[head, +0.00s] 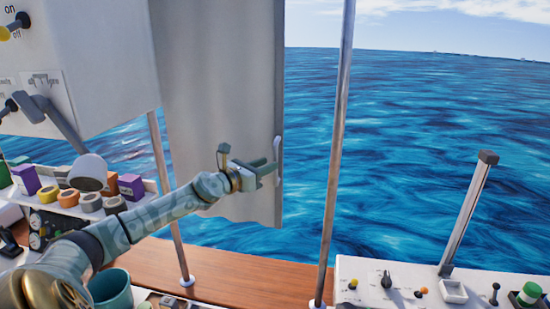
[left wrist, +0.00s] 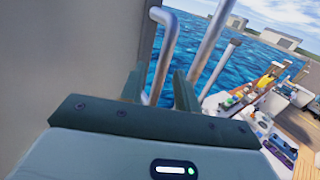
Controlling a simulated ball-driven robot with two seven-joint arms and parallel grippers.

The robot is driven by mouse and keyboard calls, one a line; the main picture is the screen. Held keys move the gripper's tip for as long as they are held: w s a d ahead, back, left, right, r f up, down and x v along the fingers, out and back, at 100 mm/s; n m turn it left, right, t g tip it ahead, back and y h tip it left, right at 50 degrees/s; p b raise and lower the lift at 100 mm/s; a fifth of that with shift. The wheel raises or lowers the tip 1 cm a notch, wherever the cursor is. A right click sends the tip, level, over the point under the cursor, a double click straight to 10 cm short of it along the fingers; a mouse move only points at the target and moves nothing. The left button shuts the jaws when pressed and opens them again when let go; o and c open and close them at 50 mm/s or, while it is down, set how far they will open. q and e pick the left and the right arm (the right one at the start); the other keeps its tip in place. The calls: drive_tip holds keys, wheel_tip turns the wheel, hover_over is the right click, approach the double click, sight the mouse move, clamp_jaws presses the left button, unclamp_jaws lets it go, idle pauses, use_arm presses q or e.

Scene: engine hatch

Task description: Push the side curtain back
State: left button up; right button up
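The side curtain (head: 215,100) is a grey sheet hanging at the centre left in the head view, with a pale vertical handle (head: 278,158) on its right edge. In the left wrist view the curtain (left wrist: 70,60) fills the left side and the bent handle (left wrist: 163,55) stands ahead of the fingers. My left gripper (head: 272,170) is at the handle with its fingers apart. In the left wrist view the left gripper (left wrist: 158,88) has the handle between or just past its fingers; contact is unclear. My right gripper is not in view.
A metal pole (head: 338,150) stands right of the curtain, and another pole (head: 170,200) stands left. A white console (head: 430,285) with a lever (head: 468,215) is at the lower right. A shelf of coloured boxes and rolls (head: 90,200) is at left. Open water lies beyond.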

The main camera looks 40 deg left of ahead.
sight(275, 181)
use_arm(q)
drive_tip(key=shift+w+d, duration=0.15)
drive_tip(key=shift+w, duration=0.95)
drive_tip(key=shift+w+d, duration=0.15)
drive_tip(key=shift+w, duration=0.9)
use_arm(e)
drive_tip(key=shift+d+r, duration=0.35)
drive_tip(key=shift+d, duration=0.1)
use_arm(q)
drive_tip(key=shift+c, duration=0.3)
